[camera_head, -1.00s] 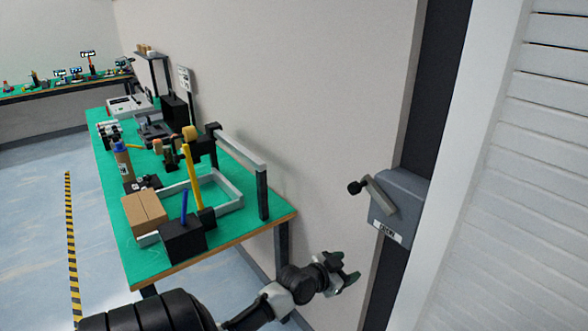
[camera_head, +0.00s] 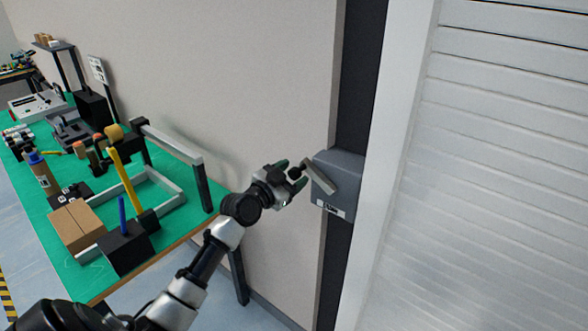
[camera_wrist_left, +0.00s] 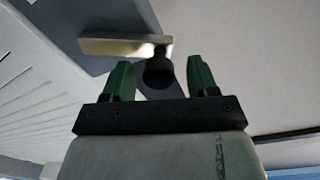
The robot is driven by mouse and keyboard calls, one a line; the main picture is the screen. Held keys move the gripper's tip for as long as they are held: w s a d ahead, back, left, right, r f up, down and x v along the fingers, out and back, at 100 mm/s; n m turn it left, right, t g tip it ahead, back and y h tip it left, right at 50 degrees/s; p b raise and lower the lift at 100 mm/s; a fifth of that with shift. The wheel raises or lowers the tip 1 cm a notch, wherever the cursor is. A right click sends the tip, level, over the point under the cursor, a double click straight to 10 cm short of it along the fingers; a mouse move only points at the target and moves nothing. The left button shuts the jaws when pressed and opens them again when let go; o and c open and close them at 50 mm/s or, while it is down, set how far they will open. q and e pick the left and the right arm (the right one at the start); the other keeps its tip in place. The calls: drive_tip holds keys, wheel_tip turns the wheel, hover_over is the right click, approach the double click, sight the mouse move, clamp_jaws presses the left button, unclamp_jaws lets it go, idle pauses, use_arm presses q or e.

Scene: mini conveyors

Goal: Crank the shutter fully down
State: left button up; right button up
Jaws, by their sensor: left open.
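The white slatted shutter (camera_head: 490,170) fills the right of the head view; its lower edge is out of frame. A grey crank box (camera_head: 345,172) sits on the dark post beside it. Its metal crank arm (camera_head: 320,178) slants up and left to a black knob (camera_head: 295,173). My left gripper (camera_head: 288,180) is open at the knob. In the left wrist view, the knob (camera_wrist_left: 159,72) lies between the green fingertips, near their ends, with gaps on both sides; the crank arm (camera_wrist_left: 120,47) extends left from it. My right gripper is not in view.
A green-topped workbench (camera_head: 190,215) stands at the left along the wall, carrying boxes, a white tray frame and tools. My left arm passes in front of its near corner. The plain wall (camera_head: 240,80) between bench and post is clear.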

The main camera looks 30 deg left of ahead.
use_arm(q)
drive_tip(key=shift+w+d, duration=0.2)
drive_tip(key=shift+w, duration=0.3)
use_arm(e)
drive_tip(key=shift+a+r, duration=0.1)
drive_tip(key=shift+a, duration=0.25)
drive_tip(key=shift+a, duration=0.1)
use_arm(q)
clamp_jaws()
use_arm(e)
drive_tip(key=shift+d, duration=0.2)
use_arm(q)
drive_tip(key=shift+a+f, duration=0.1)
drive_tip(key=shift+f, duration=0.05)
